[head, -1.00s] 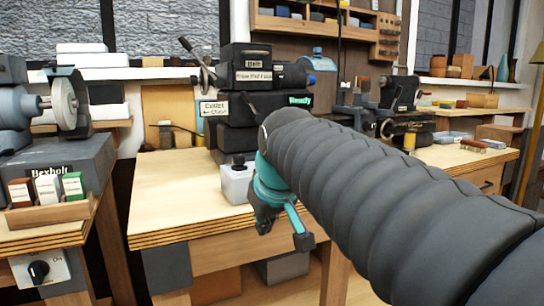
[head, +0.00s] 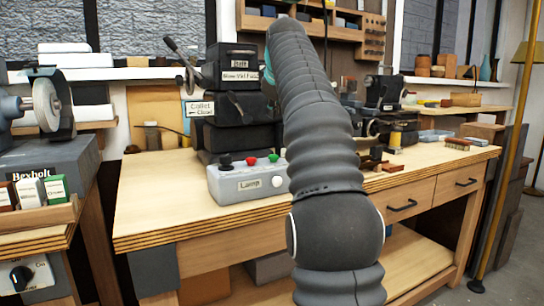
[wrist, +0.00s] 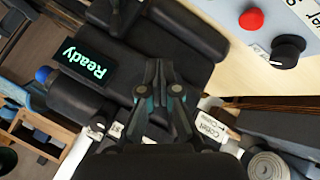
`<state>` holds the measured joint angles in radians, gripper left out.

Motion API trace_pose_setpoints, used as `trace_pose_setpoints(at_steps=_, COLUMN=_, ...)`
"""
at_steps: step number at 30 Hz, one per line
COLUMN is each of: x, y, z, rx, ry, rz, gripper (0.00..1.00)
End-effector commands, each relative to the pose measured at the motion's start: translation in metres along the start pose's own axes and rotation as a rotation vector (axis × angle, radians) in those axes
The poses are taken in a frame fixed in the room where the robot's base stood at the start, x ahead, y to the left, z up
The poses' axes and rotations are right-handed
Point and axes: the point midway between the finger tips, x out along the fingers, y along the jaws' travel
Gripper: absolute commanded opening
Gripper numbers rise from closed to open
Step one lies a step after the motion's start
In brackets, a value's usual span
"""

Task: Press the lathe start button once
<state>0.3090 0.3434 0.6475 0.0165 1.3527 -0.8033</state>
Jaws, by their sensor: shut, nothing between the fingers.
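The lathe (head: 235,105) is a dark machine on the wooden bench, with belt-speed and collet labels. Its display (wrist: 85,60) reads "Ready" in the wrist view. A grey control box (head: 245,182) stands at the bench's front edge, with a black knob (head: 225,160), a red button (head: 250,160), a green button (head: 273,158) and a white knob labelled "Lamp". The red button (wrist: 251,20) and black knob (wrist: 288,50) also show in the wrist view; the green button does not. My gripper (wrist: 160,66) is shut and empty over the lathe, apart from the buttons. My arm hides it in the head view.
A grinder (head: 42,105) stands on the left bench. Small machines and loose parts (head: 385,125) lie on the bench right of my arm. A brass lamp pole (head: 515,150) stands at the far right. The bench's front left is clear.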

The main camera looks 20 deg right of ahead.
Motion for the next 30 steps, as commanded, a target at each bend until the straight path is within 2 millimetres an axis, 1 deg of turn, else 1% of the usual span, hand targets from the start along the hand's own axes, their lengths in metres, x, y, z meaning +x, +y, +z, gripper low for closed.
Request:
trace_pose_setpoints(at_steps=10, x=0.0, y=0.001, z=0.0, rx=-0.001, ry=0.001, rz=0.002, gripper=0.0)
trace_pose_setpoints(at_steps=17, x=0.004, y=-0.003, z=0.004, rx=-0.001, ry=0.0, rz=0.001, gripper=0.0)
trace_pose_setpoints(at_steps=26, x=0.025, y=-0.018, z=0.019, rx=-0.001, ry=-0.001, rz=0.0, gripper=0.0)
trace_pose_setpoints(at_steps=30, x=0.04, y=-0.029, z=0.029, rx=-0.001, ry=0.001, rz=0.002, gripper=0.0)
